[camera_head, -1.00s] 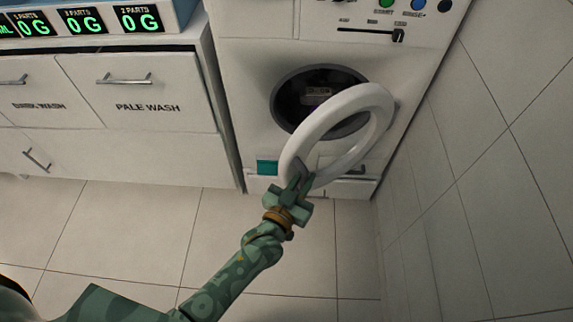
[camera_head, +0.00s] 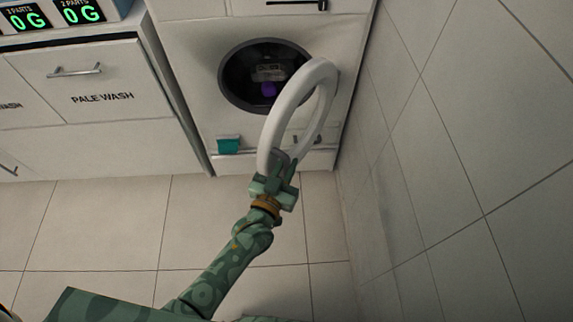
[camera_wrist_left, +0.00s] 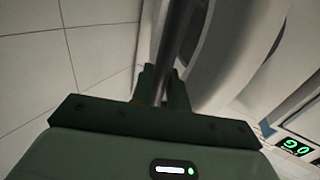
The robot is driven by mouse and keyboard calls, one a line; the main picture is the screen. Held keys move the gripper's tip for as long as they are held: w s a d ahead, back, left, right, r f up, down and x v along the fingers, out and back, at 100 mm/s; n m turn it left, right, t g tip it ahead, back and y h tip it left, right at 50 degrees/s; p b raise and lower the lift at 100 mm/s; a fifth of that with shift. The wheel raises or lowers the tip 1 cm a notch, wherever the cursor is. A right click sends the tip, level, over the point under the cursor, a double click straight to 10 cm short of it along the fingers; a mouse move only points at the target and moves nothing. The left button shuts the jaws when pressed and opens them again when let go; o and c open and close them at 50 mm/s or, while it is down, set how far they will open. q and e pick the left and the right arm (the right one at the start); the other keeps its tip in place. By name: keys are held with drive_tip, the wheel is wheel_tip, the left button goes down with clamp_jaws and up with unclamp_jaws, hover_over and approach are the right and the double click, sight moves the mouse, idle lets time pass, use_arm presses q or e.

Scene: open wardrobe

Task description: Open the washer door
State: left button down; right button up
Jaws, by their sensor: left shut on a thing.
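The white washer (camera_head: 187,75) stands in the upper middle of the head view. Its round white ring-shaped door (camera_head: 283,108) is swung open, away from the dark drum opening (camera_head: 240,77), with its right side nearest the washer front. A purple thing (camera_head: 268,90) and a greyish one show inside the drum. My left gripper (camera_head: 277,163) is shut on the lower left edge of the door ring. In the left wrist view the gripper (camera_wrist_left: 160,90) closes around a dark strip beside the pale ring. My right gripper is not in view.
White drawers, one labelled PALE WASH (camera_head: 103,98), stand left of the washer, with a green-digit display (camera_head: 75,10) above. A teal piece (camera_head: 228,146) sits low on the washer front. A tiled wall (camera_head: 440,130) closes the right side. The tiled floor (camera_head: 110,220) is clear.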

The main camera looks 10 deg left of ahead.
use_arm(q)
drive_tip(key=c, duration=1.7)
unclamp_jaws()
